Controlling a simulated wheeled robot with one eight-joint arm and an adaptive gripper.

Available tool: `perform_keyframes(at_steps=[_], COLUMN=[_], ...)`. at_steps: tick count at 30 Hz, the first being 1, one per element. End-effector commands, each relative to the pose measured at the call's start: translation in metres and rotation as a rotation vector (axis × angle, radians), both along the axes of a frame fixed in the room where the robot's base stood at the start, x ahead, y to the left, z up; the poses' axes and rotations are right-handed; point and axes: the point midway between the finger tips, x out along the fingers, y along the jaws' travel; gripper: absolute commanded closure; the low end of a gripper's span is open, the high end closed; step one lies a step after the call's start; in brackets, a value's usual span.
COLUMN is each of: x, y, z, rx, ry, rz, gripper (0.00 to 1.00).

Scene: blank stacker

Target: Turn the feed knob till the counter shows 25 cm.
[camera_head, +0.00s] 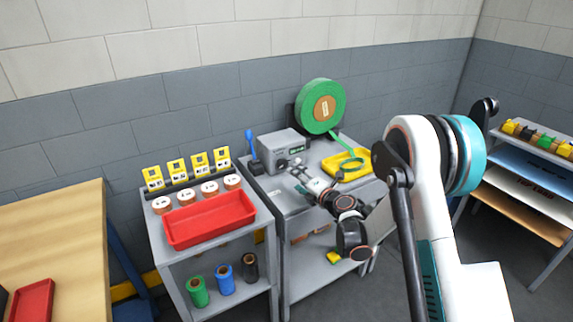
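The grey feed machine (276,143) stands at the back of the grey work table. Its small counter display (297,149) is lit green, but the digits are too small to read. The round feed knob (282,163) is low on its front face. My gripper (296,168) is at the front of the machine, close beside the knob; I cannot tell whether it touches it. The fingers are too small to show whether they are open or shut. A large green tape reel (321,106) stands behind to the right, with a green strip running down from it.
A yellow tray (345,174) holding a green loop lies right of my gripper. A blue-handled tool (249,143) stands left of the machine. The left cart carries a red tray (209,223), white-topped rolls and yellow labelled blocks. The table front is partly clear.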

Motion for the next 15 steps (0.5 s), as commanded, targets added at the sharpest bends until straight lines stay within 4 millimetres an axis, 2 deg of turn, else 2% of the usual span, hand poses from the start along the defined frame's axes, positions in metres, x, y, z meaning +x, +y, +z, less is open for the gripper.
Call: perform_keyframes(at_steps=[1, 3, 9, 12, 15], x=[-0.001, -0.002, -0.004, -0.005, -0.005], y=[0.001, 0.001, -0.002, -0.004, -0.006], z=[0.01, 0.015, 0.029, 0.034, 0.036], rx=[-0.139, -0.355, -0.887, -1.062, -1.164], ry=[-0.064, -0.164, -0.412, -0.493, -0.542], rz=[0.025, 0.071, 0.214, 0.27, 0.305], gripper=[0.41, 0.41, 0.41, 0.41, 0.41])
